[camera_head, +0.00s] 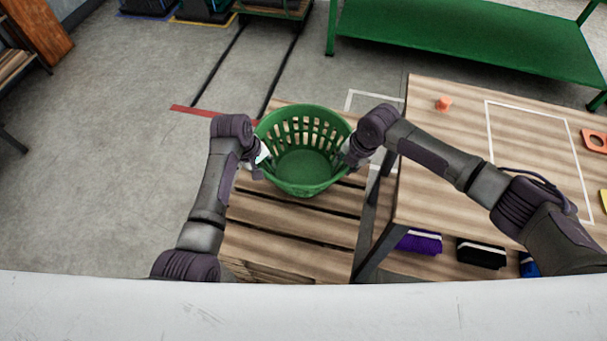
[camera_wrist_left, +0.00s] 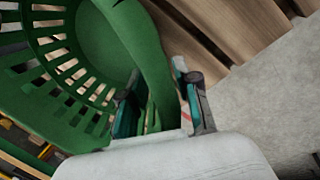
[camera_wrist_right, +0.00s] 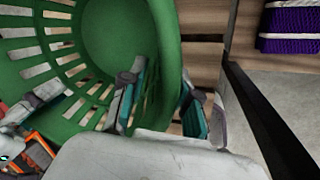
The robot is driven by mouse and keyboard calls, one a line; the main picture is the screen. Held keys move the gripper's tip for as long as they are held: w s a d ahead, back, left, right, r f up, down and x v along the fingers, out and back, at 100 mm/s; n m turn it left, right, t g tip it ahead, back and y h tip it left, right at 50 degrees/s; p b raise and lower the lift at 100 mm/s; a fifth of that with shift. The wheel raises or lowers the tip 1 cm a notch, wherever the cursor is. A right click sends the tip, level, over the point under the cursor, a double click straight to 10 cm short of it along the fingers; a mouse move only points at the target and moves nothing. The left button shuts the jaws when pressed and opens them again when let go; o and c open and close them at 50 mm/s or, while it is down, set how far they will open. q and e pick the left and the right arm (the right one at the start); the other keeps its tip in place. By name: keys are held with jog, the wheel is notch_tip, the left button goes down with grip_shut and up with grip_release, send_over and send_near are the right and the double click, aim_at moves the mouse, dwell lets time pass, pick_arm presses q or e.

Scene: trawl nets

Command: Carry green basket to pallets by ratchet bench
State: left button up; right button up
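The green basket (camera_head: 303,165) is a round slatted tub, seen upright over the wooden pallet (camera_head: 290,235) in the head view. I cannot tell whether its base touches the slats. My left gripper (camera_head: 258,160) is at the basket's left rim, and my right gripper (camera_head: 350,155) is at its right rim. In the left wrist view, the left fingers (camera_wrist_left: 160,105) lie one inside and one outside the basket wall (camera_wrist_left: 140,45), closed up to it. In the right wrist view, the right fingers (camera_wrist_right: 164,108) straddle the wall (camera_wrist_right: 168,45) in the same way.
A wooden-topped bench (camera_head: 450,150) stands close on the right, with an orange piece (camera_head: 444,103) on top and purple (camera_head: 420,241) and black (camera_head: 482,253) bundles below. A green table (camera_head: 460,35) stands behind. Open grey floor (camera_head: 130,130) lies left, with a red line (camera_head: 195,111).

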jog(key=shift+a+r, duration=0.1)
pick_arm(q)
jog(key=v, duration=1.2)
pick_arm(e)
jog(key=v, duration=1.2)
